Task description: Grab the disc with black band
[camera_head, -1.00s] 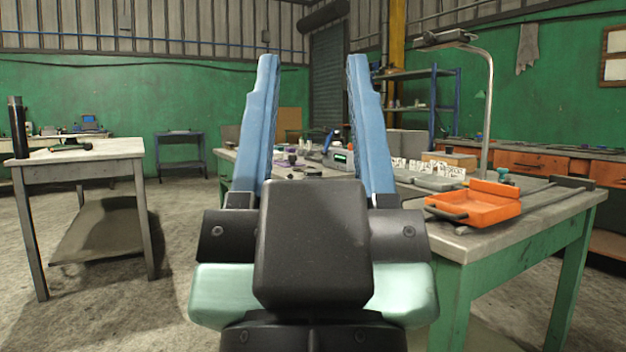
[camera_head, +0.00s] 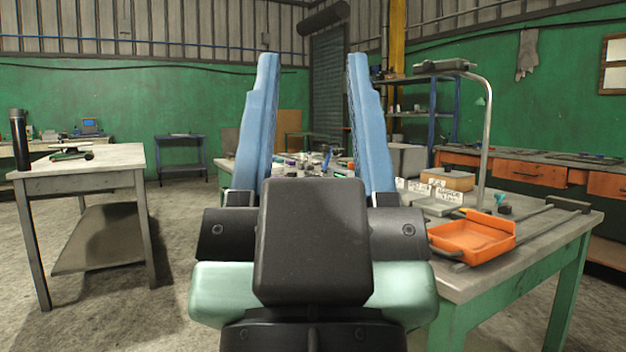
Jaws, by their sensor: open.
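My gripper (camera_head: 312,62) is open, with its two blue fingers pointing up and forward and nothing visible between them. It shows in front of the green-legged workbench (camera_head: 455,281). I cannot make out a disc with a black band in this view. Several small items (camera_head: 310,163) lie on the far part of the workbench, seen between the fingers, too small to tell apart. The gripper body hides the middle of the bench.
An orange tray (camera_head: 472,252) lies on the workbench's near right, beside a lamp on a bent metal pole (camera_head: 489,130). White labelled cards (camera_head: 447,195) stand behind it. A smaller table (camera_head: 110,160) with a black bottle (camera_head: 19,140) is at left. Open floor lies between.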

